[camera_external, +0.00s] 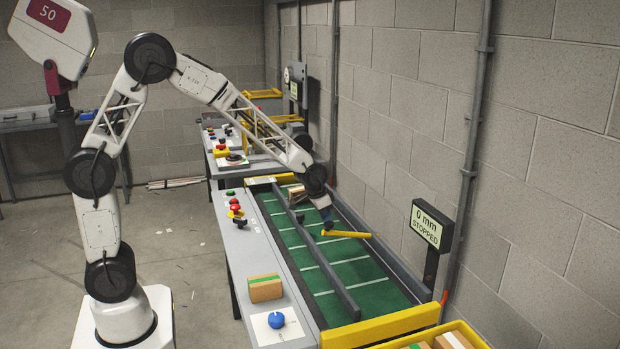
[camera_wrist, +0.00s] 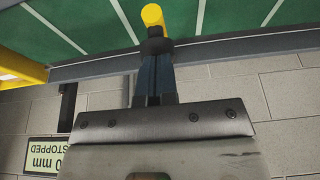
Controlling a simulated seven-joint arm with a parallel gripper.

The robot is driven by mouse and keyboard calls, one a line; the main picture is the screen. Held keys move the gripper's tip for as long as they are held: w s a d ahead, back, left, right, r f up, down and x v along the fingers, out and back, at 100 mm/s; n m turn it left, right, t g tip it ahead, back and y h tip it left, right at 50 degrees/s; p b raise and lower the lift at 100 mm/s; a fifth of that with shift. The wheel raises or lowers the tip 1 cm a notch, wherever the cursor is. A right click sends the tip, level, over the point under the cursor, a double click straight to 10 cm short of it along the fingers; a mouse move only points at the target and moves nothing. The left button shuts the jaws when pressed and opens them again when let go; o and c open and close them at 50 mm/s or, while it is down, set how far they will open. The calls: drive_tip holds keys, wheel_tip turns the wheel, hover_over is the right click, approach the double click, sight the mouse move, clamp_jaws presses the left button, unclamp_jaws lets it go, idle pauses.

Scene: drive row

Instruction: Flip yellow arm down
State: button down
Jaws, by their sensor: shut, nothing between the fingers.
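The yellow arm (camera_external: 350,235) is a short bar reaching level across the right-hand part of the green belt, from the right rail toward the grey divider. Its rounded end (camera_wrist: 153,16) shows in the wrist view at the top centre. My gripper (camera_external: 327,226) is shut and empty, pointing down at the left end of the yellow arm. In the wrist view my closed fingertips (camera_wrist: 155,46) overlap the lower edge of that end. I cannot tell whether they touch it.
A grey divider (camera_external: 330,270) runs along the green belt (camera_external: 352,271). A sign (camera_external: 426,224) reading "0 mm STOPPED" stands by the right rail. A box with a green stripe (camera_external: 265,288) and a blue knob (camera_external: 276,320) are on the left ledge. A cardboard box (camera_external: 296,194) lies farther up the belt.

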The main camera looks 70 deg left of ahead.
drive_tip(key=s+f, duration=0.1)
drive_tip(key=f, duration=0.1)
drive_tip(key=s+f, duration=0.1)
drive_tip(key=f, duration=0.1)
drive_tip(key=s+f, duration=0.1)
drive_tip(key=f, duration=0.2)
drive_tip(key=shift+f, duration=0.1)
drive_tip(key=shift+s+f, duration=0.1)
drive_tip(key=shift+f, duration=0.05)
drive_tip(key=shift+r, duration=0.5)
drive_tip(key=s+f+v, duration=0.1)
drive_tip(key=s+v, duration=0.1)
drive_tip(key=v, duration=1)
drive_tip(key=shift+s+r, duration=0.4)
